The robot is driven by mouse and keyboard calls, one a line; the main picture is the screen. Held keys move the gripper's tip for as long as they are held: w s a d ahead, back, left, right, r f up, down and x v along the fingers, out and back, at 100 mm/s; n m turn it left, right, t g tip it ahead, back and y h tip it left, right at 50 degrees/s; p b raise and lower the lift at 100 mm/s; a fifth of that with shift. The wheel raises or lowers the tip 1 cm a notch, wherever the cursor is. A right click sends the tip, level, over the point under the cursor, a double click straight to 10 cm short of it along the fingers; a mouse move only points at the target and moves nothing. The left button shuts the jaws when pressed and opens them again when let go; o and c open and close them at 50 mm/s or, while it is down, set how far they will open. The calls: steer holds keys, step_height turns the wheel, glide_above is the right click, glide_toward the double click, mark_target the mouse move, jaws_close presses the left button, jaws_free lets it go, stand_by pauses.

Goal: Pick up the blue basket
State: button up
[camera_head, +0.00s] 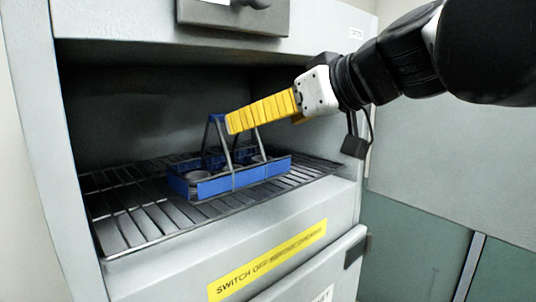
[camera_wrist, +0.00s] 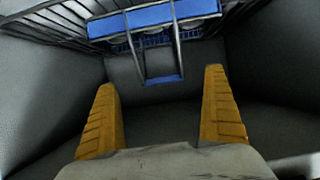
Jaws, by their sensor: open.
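The blue basket (camera_head: 230,182) stands on a wire rack inside the grey machine's chamber. It has a blue tray with round items in it and an upright metal-framed handle with a blue top bar. My gripper (camera_head: 232,124) has yellow fingers and reaches in from the right, with its tips at the height of the handle's top. In the wrist view the basket (camera_wrist: 155,17) is at the top, and its handle's blue bar (camera_wrist: 164,80) lies ahead of and between the fingers. My gripper (camera_wrist: 160,92) is open and holds nothing.
The wire rack (camera_head: 125,220) fills the chamber floor. The chamber's side walls and the raised door (camera_head: 235,15) above bound the opening. A front panel with a yellow warning label (camera_head: 268,262) is below. The rack's left part is clear.

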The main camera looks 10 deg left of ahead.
steer(key=w+a, duration=0.2)
steer(key=a, duration=0.1)
steer(key=w+a+p, duration=0.1)
steer(key=w+a, duration=0.4)
steer(key=shift+w+a+f, duration=0.35)
steer(key=shift+a, duration=0.05)
steer(key=shift+s+d, duration=0.2)
steer(key=shift+w, duration=0.1)
steer(key=c, duration=1.3)
